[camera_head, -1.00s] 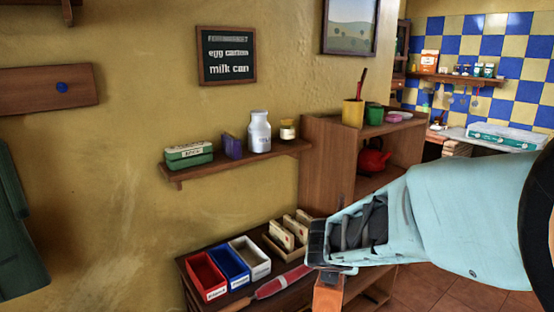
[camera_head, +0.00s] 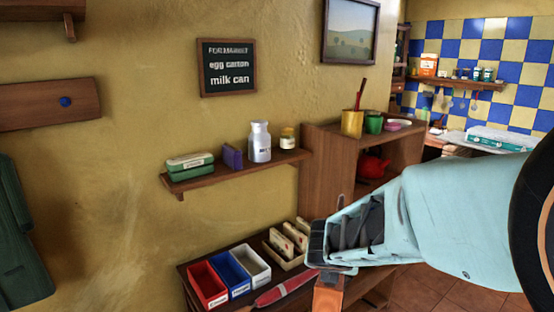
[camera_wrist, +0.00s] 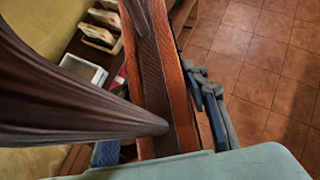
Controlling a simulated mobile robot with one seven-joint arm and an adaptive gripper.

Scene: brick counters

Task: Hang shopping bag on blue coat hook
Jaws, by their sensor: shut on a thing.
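The blue coat hook (camera_head: 65,102) is a round blue knob on a wooden board on the yellow wall, at the far left of the head view. My gripper (camera_head: 329,262) is low in the middle right, well to the right of the hook and lower in the picture. Below it hangs an orange-brown piece of the shopping bag (camera_head: 328,297), cut off by the frame's bottom edge. In the wrist view my gripper (camera_wrist: 160,130) is shut on the brown and orange bag (camera_wrist: 153,75), which passes between its blue fingers. Dark brown folds cover the left side there.
A wall shelf (camera_head: 240,172) with tins and a milk can juts out between hook and gripper. Below stands a low table with red, blue and white bins (camera_head: 228,272). A dark green hanging item (camera_head: 20,245) is left, under the hook board. A wooden cabinet (camera_head: 326,170) stands behind my gripper.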

